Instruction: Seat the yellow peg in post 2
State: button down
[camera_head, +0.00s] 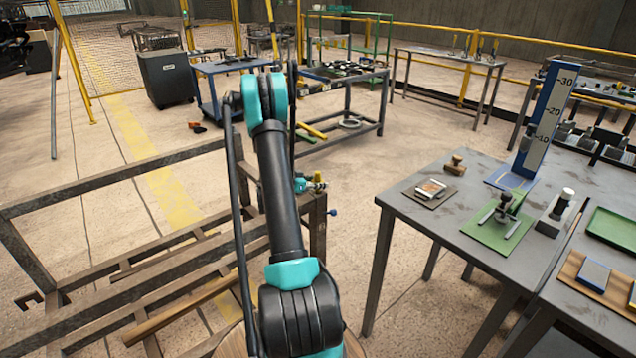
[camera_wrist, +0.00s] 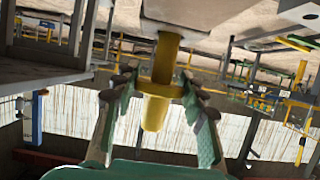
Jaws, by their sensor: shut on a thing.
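In the wrist view, which looks upside down, the yellow peg (camera_wrist: 166,62) stands between the fingers of my gripper (camera_wrist: 158,88). The green-padded fingers are shut on it around its wider collar. The peg's far end meets a pale block or sleeve at the top of the picture; I cannot tell whether it is inside, touching or only in front of it. No post number is readable.
The dark metal frame (camera_head: 130,165) stands at the left, close to my arm. A grey table (camera_head: 440,200) at the right carries a blue height scale (camera_head: 545,120), a green plate and small tools. A blue cart (camera_head: 225,67) stands behind. Some floor between frame and table is clear.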

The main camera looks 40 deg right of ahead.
jog(key=shift+f, duration=0.75)
jog(key=c, duration=0.8)
grip_release()
jog(key=v, duration=1.2)
